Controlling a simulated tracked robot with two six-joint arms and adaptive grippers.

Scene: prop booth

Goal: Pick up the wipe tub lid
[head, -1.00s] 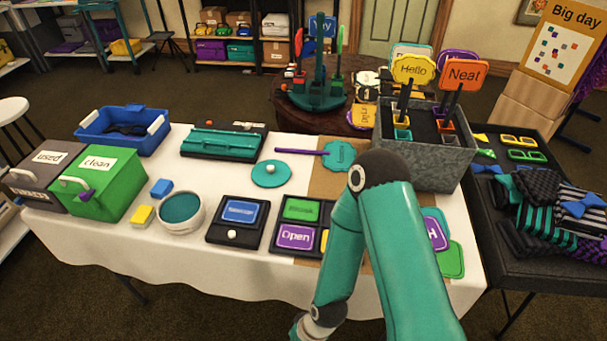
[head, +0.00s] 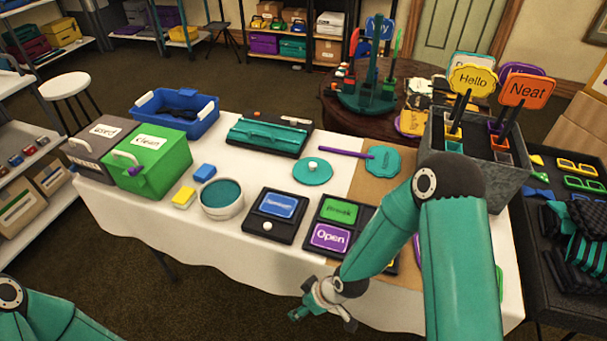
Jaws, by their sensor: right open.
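The wipe tub lid (head: 313,172), a flat teal disc with a small white knob, lies on the white-covered table near its middle. The round white wipe tub (head: 222,198) stands to its left and nearer to me, uncovered, with teal inside. My right gripper (head: 323,308) is open and empty at the table's front edge, well nearer to me than the lid. Of my left arm only a teal link shows at the bottom left, and its gripper is out of view.
Between my right gripper and the lid lie black trays with a blue card (head: 278,204) and a purple "Open" card (head: 330,237). A teal paddle (head: 384,160) lies right of the lid. A black tray with a teal piece (head: 270,133) sits behind it. A metal sign box (head: 480,165) stands right.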

